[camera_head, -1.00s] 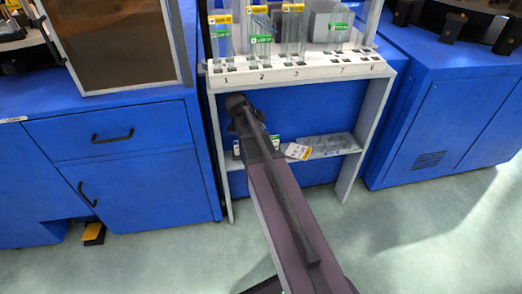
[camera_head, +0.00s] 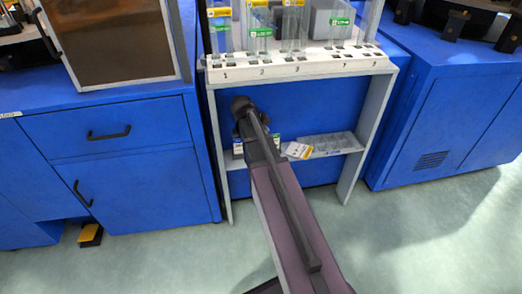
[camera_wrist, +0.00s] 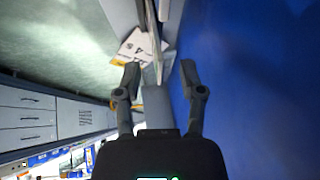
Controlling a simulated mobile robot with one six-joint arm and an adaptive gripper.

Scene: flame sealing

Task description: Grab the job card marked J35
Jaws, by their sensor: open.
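A white card with a yellow edge (camera_head: 298,150) rests on the low shelf of the grey rack stand and overhangs its front edge. Its print is too small to read in the head view. A white and yellow card also shows in the wrist view (camera_wrist: 137,45), tilted, with dark print that I cannot read surely as J35. My gripper (camera_wrist: 160,68) is open and appears empty. Its fingers point toward the shelf area, with the card just beyond the left fingertip.
The low shelf (camera_head: 329,144) also holds clear pieces and small labelled items partly behind my arm. Above is a white numbered rack (camera_head: 300,65) with labelled tubes. Blue cabinets (camera_head: 135,175) stand left and right. The floor in front is open.

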